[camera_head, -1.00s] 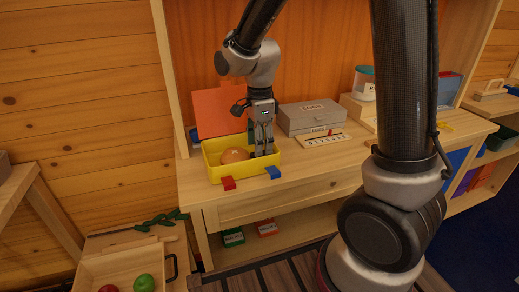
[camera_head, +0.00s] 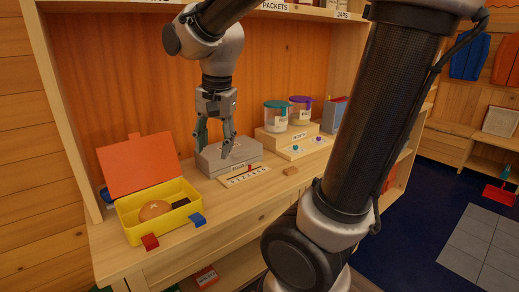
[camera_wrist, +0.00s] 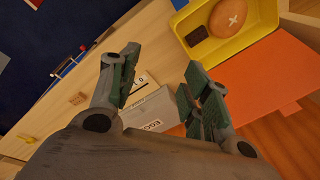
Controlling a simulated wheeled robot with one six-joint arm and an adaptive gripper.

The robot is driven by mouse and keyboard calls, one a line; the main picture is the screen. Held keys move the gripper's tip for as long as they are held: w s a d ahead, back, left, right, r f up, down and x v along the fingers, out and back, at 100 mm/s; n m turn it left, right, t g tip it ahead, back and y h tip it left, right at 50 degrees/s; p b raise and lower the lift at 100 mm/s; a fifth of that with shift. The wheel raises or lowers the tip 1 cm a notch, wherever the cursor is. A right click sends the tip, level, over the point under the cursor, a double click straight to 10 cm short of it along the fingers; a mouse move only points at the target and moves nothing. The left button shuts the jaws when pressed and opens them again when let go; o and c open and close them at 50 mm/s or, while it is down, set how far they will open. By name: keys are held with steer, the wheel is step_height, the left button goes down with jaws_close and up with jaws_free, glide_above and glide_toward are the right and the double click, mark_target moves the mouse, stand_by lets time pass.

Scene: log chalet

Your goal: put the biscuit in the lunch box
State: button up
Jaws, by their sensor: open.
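The yellow lunch box (camera_head: 133,231) stands at the left of the desk with its orange lid (camera_head: 136,166) raised. A round brown bun with a pale cross (camera_head: 154,210) and a dark brown bar (camera_head: 181,203) lie inside. A small tan block, apparently the biscuit (camera_head: 290,171), lies near the desk's front edge, right of the lunch box; it also shows in the wrist view (camera_wrist: 78,98). My gripper (camera_head: 214,142) is open and empty, above the grey egg box. In the wrist view its spread fingers (camera_wrist: 163,60) have nothing between the pads.
The grey egg box (camera_head: 235,156) stands under my gripper, with a lettered strip (camera_head: 244,178) before it. A raised wooden step (camera_head: 275,140) holds lidded jars (camera_head: 276,117). A board with coloured knobs (camera_head: 306,147) lies right. Red (camera_head: 150,242) and blue (camera_head: 197,219) clasps stick out from the lunch box front.

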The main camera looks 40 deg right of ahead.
steer(key=s+d+n+t, duration=0.2)
steer(key=s+d+n, duration=0.4)
steer(key=s+n, duration=0.4)
steer(key=shift+s+d+r+t, duration=0.3)
steer(key=shift+s+r, duration=0.1)
steer(key=shift+s, duration=0.35)
